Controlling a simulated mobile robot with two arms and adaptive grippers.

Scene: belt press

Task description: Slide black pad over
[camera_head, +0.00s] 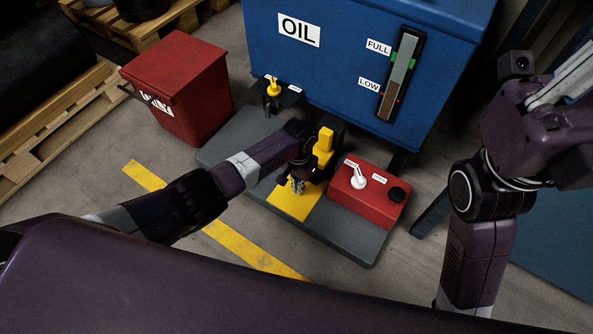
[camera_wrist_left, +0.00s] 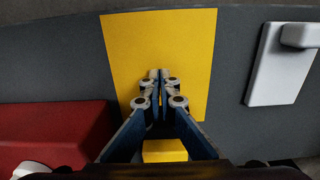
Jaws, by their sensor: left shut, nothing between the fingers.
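My left gripper (camera_head: 298,186) points down over a yellow square (camera_head: 293,203) on a grey base plate (camera_head: 347,238). In the left wrist view its fingers (camera_wrist_left: 158,76) are together with nothing between them, above the yellow square (camera_wrist_left: 190,45). A yellow upright part (camera_head: 325,143) with a dark body stands right beside the gripper. A round black piece (camera_head: 397,194) sits on a red box (camera_head: 345,204); I cannot tell whether it is the black pad. The red box also carries a white lever (camera_head: 358,181). My right gripper is not in view.
A blue oil tank (camera_head: 350,40) stands behind the base plate. A dark bracket with a yellow knob (camera_head: 272,86) is at its front. A red bin (camera_head: 180,90) is at the left. A white plate (camera_wrist_left: 280,65) shows in the wrist view.

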